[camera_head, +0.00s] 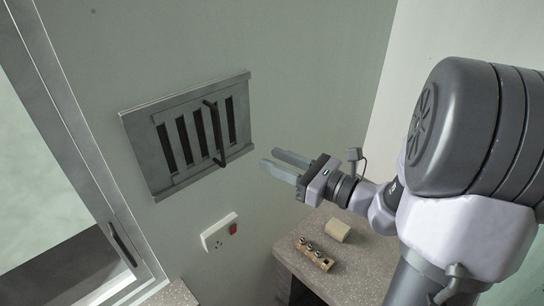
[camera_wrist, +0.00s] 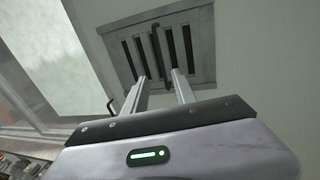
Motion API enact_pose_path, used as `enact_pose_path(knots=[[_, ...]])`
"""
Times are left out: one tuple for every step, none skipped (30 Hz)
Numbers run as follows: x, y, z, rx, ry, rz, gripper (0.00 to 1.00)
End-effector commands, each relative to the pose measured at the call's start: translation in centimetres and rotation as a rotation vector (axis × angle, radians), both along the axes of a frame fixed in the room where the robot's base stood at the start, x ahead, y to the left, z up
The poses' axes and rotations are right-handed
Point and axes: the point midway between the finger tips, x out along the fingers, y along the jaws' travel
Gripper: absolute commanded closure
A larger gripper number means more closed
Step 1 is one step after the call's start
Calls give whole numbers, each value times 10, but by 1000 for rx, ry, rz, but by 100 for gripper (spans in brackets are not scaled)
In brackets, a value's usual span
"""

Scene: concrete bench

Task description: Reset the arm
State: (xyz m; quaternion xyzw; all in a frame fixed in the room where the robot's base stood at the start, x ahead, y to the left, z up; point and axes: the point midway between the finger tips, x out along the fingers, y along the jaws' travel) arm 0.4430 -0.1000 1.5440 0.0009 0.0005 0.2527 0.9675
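My gripper (camera_head: 277,165) is raised above the bench, with its fingers pointing left toward a grey vented panel (camera_head: 163,114) on the wall. The two fingers are parallel with a gap between them, and nothing shows in the gap. In the wrist view my gripper (camera_wrist: 158,84) also looks open and empty, with the vented panel (camera_wrist: 203,50) beyond it. A dark bar handle (camera_head: 214,133) stands upright on the panel. The fingertips appear apart from the handle, though the exact distance is hard to tell.
The speckled bench (camera_head: 355,270) below carries a wooden block with metal knobs (camera_head: 315,256) and a beige block (camera_head: 338,230). A framed window (camera_head: 88,150) with a dark handle (camera_head: 122,243) stands at left.

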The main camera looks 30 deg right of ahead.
Motion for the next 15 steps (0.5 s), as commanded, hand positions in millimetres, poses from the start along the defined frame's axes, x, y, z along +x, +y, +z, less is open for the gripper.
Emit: enact_pose_path(knots=[[0, 0, 0, 0, 0, 0, 68], [0, 0, 0, 0, 0, 0, 68], [0, 0, 0, 0, 0, 0, 68], [0, 1, -1, -4, 0, 4, 68], [-1, 6, -5, -13, 2, 16, 68], [-3, 17, -14, -43, 5, 50, 68], [-6, 31, -26, -78, 8, 92, 68], [-12, 48, -40, -126, 13, 147, 68], [-23, 75, -65, -211, 17, 239, 68], [-34, 97, -87, -290, 19, 318, 68], [-47, 119, -111, -379, 19, 403, 68], [-68, 143, -145, -508, 15, 514, 68], [-84, 158, -170, -610, 6, 595, 68], [-101, 170, -197, -715, -4, 673, 68], [-121, 180, -231, -862, -28, 768, 68]])
